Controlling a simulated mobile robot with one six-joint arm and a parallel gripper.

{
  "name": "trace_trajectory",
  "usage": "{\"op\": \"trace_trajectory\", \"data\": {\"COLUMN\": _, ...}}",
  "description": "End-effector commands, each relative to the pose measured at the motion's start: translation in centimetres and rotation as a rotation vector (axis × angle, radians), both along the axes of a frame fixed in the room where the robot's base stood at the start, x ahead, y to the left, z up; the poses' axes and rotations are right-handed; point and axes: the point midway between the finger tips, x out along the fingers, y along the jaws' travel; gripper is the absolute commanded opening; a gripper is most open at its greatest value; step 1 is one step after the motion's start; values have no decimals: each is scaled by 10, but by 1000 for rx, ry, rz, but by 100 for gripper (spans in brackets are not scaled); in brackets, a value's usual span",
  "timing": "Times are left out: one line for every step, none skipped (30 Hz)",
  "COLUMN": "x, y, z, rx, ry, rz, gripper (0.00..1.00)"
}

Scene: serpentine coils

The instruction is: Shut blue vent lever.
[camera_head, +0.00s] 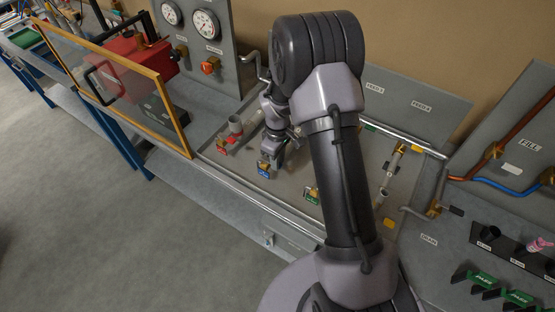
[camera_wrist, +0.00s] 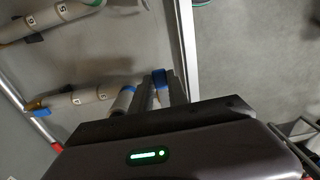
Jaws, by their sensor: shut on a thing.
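The blue vent lever (camera_wrist: 159,77) shows in the wrist view as a small blue piece at the tips of my gripper (camera_wrist: 162,88). The fingers are closed on it and cover part of it. In the head view my gripper (camera_head: 270,159) points down at the bench, with the blue part (camera_head: 264,173) just below it at the front of the panel. The lever's exact angle is hard to tell. A grey pipe end (camera_wrist: 122,98) lies just left of the fingers in the wrist view.
A red-tagged valve (camera_head: 222,146) stands left of my gripper, and a green-tagged one (camera_head: 312,195) to its right. A metal rail (camera_head: 282,225) runs along the bench front. An orange-framed clear panel (camera_head: 125,85) stands at left. Gauges (camera_head: 205,24) hang behind.

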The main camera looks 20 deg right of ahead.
Motion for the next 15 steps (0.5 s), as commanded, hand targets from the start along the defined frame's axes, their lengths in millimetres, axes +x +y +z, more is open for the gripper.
{"op": "trace_trajectory", "data": {"x": 1, "y": 0, "z": 1, "rx": -1, "ry": -2, "rz": 2, "gripper": 22}}
{"op": "trace_trajectory", "data": {"x": 1, "y": 0, "z": 1, "rx": -1, "ry": -2, "rz": 2, "gripper": 28}}
{"op": "trace_trajectory", "data": {"x": 1, "y": 0, "z": 1, "rx": -1, "ry": -2, "rz": 2, "gripper": 36}}
{"op": "trace_trajectory", "data": {"x": 1, "y": 0, "z": 0, "rx": -1, "ry": -2, "rz": 2, "gripper": 42}}
{"op": "trace_trajectory", "data": {"x": 1, "y": 0, "z": 0, "rx": -1, "ry": -2, "rz": 1, "gripper": 42}}
{"op": "trace_trajectory", "data": {"x": 1, "y": 0, "z": 0, "rx": -1, "ry": -2, "rz": 1, "gripper": 42}}
{"op": "trace_trajectory", "data": {"x": 1, "y": 0, "z": 0, "rx": -1, "ry": -2, "rz": 1, "gripper": 42}}
{"op": "trace_trajectory", "data": {"x": 1, "y": 0, "z": 0, "rx": 0, "ry": -1, "rz": 1, "gripper": 42}}
{"op": "trace_trajectory", "data": {"x": 0, "y": 0, "z": 0, "rx": 0, "ry": -1, "rz": 1, "gripper": 42}}
{"op": "trace_trajectory", "data": {"x": 0, "y": 0, "z": 0, "rx": 0, "ry": -1, "rz": 1, "gripper": 42}}
{"op": "trace_trajectory", "data": {"x": 0, "y": 0, "z": 0, "rx": 0, "ry": -1, "rz": 0, "gripper": 42}}
{"op": "trace_trajectory", "data": {"x": 0, "y": 0, "z": 0, "rx": 0, "ry": -1, "rz": 0, "gripper": 42}}
{"op": "trace_trajectory", "data": {"x": 0, "y": 0, "z": 1, "rx": 0, "ry": -1, "rz": 0, "gripper": 42}}
{"op": "trace_trajectory", "data": {"x": 0, "y": 0, "z": 2, "rx": 0, "ry": -1, "rz": 0, "gripper": 42}}
{"op": "trace_trajectory", "data": {"x": 1, "y": 0, "z": 6, "rx": -1, "ry": -2, "rz": 0, "gripper": 42}}
